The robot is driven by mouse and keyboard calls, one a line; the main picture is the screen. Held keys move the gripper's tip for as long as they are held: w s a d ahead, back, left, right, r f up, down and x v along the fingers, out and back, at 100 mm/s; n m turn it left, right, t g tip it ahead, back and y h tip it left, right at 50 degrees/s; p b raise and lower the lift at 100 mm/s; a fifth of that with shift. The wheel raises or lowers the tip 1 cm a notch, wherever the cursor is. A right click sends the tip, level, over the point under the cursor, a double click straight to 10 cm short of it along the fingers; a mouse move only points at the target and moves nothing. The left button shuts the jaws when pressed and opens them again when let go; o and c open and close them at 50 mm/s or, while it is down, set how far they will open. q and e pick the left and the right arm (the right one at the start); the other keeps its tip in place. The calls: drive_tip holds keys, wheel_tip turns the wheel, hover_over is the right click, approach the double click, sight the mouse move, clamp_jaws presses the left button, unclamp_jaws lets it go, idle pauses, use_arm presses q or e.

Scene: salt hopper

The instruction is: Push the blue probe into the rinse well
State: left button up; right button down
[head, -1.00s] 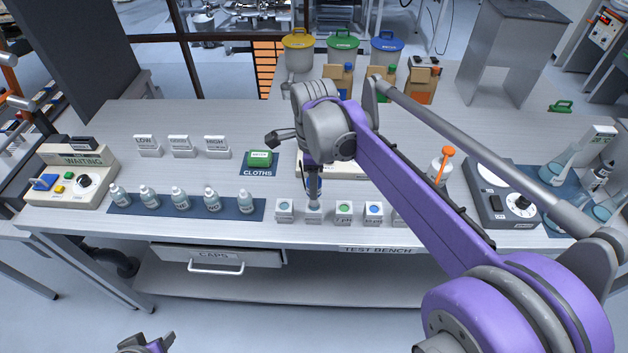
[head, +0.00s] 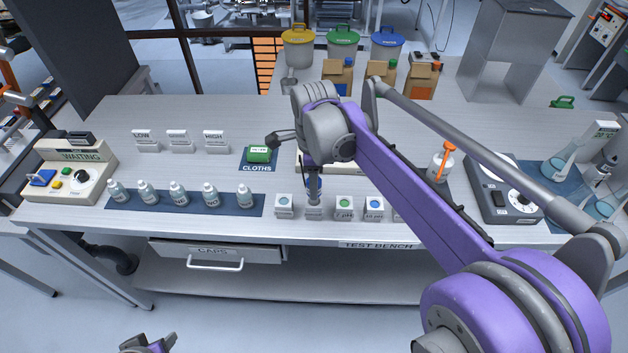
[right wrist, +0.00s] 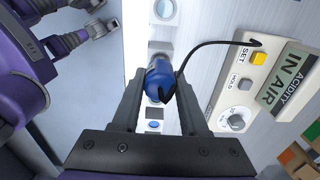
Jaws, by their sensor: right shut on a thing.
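The blue probe (right wrist: 160,78) is held upright between the fingers of my right gripper (head: 313,188), which is shut on it; the right wrist view shows both fingers beside it. A black cable runs from the probe to the acidity meter (right wrist: 262,85), whose display reads "IN AIR". Several small white well blocks stand in a row along the bench front. The probe is over the second block from the left (head: 313,212); its tip and that block's opening are hidden. I cannot read which block is the rinse well. My left gripper (head: 150,344) is at the bottom edge, mostly cut off.
The leftmost block (head: 284,206) is close beside the probe; a green-topped block (head: 344,208) and a blue-topped block (head: 374,209) stand to the right. Several bottles on a dark mat (head: 250,205) stand left.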

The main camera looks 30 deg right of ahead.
use_arm(q)
drive_tip(key=shift+s+f+b, duration=0.25)
drive_tip(key=shift+f+b, duration=0.25)
drive_tip(key=shift+f, duration=0.15)
drive_tip(key=shift+s+f+b, duration=0.2)
drive_tip(key=shift+f+b, duration=0.25)
drive_tip(key=shift+f, duration=0.2)
use_arm(e)
drive_tip(key=shift+f, duration=1.8)
unclamp_jaws()
drive_tip(key=shift+r, duration=0.1)
drive_tip(key=shift+r+p, duration=1.7)
drive_tip(key=shift+r, duration=1.25)
use_arm(q)
drive_tip(key=r, duration=0.1)
drive_tip(key=w+r, duration=0.1)
drive_tip(key=r, duration=0.2)
drive_tip(key=shift+w+r, duration=0.3)
drive_tip(key=shift+w, duration=0.1)
drive_tip(key=shift+w+r, duration=0.15)
drive_tip(key=shift+r, duration=0.25)
use_arm(e)
wheel_tip(320, 180, up, 11)
drive_tip(key=shift+f, duration=0.15)
